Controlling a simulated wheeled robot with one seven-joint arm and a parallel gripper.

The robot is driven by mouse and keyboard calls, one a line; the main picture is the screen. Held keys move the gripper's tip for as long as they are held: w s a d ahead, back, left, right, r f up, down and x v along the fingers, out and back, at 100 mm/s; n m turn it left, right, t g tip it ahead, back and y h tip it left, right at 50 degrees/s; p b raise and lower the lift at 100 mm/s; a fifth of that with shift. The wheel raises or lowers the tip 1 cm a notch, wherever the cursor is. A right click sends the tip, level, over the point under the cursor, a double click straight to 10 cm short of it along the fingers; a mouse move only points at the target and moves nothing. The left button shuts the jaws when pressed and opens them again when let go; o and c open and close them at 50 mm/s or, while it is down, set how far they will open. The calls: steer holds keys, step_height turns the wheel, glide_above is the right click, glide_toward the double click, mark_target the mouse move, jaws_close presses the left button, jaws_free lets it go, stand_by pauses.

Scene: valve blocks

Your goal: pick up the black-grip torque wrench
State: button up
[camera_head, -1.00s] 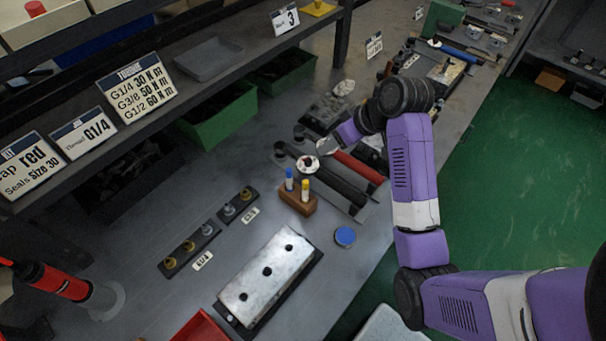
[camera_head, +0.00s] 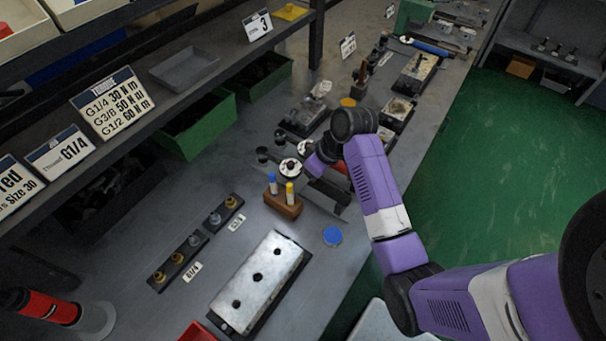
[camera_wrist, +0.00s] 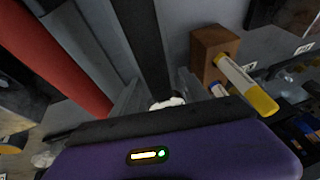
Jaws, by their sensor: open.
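The black-grip torque wrench (camera_head: 327,191) lies on the bench, partly hidden under my arm in the head view. In the wrist view its dark grip (camera_wrist: 147,45) runs up from between my fingers, with a white round part (camera_wrist: 167,103) close to my gripper's body. My gripper (camera_wrist: 156,88) is open, with one grey finger on each side of the wrench. I cannot tell whether they touch it. In the head view my gripper (camera_head: 317,167) is over the wrench's head end, its fingers hidden.
A red-grip wrench (camera_wrist: 55,58) lies alongside at the left in the wrist view. A brown block (camera_head: 282,205) with blue and yellow markers stands close on the other side. A metal valve block (camera_head: 262,275) and blue disc (camera_head: 332,236) are nearer. Green bins (camera_head: 205,125) stand behind.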

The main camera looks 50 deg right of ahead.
jaws_close()
steer(key=shift+r, duration=0.1)
stand_by(1.3)
